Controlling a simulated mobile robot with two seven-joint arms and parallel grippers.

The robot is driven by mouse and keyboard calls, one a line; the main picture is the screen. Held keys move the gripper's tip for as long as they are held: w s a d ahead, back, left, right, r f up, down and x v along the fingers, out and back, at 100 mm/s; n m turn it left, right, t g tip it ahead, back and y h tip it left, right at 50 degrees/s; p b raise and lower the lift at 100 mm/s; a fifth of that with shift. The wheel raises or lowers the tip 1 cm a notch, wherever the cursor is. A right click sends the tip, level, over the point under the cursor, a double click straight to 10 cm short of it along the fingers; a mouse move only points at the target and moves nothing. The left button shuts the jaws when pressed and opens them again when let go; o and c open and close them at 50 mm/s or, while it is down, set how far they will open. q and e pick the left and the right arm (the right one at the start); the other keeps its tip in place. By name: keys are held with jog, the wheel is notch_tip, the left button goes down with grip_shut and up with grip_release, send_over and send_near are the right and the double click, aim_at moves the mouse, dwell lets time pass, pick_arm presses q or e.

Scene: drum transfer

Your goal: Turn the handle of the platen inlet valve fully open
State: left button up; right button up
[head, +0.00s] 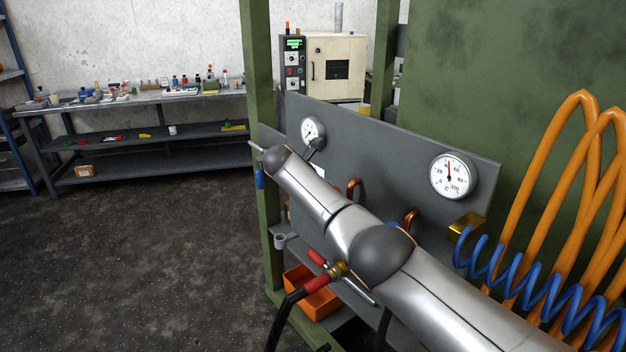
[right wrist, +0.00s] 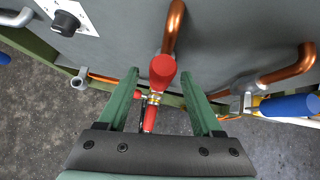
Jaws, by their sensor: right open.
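In the right wrist view a valve with a red handle (right wrist: 162,70) sits below a copper pipe. Its brass body (right wrist: 153,99) and a red hose end (right wrist: 150,119) are under the handle. My right gripper (right wrist: 160,73) is open, with one green finger on each side of the red handle; contact cannot be told. A blue handle (right wrist: 290,105) lies to the right in the wrist view. No readable label shows which valve is the platen inlet.
A grey panel (head: 470,145) carries two gauges (head: 313,130) (head: 453,176). Orange hoses (head: 545,160) and a blue coiled hose (head: 520,285) hang at the right. An orange bin (head: 315,304) stands low behind the black hose. Open floor (head: 130,260) lies to the left, before a bench (head: 150,98).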

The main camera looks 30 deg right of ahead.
jog(key=b+v, duration=0.1)
jog(key=v, duration=0.9)
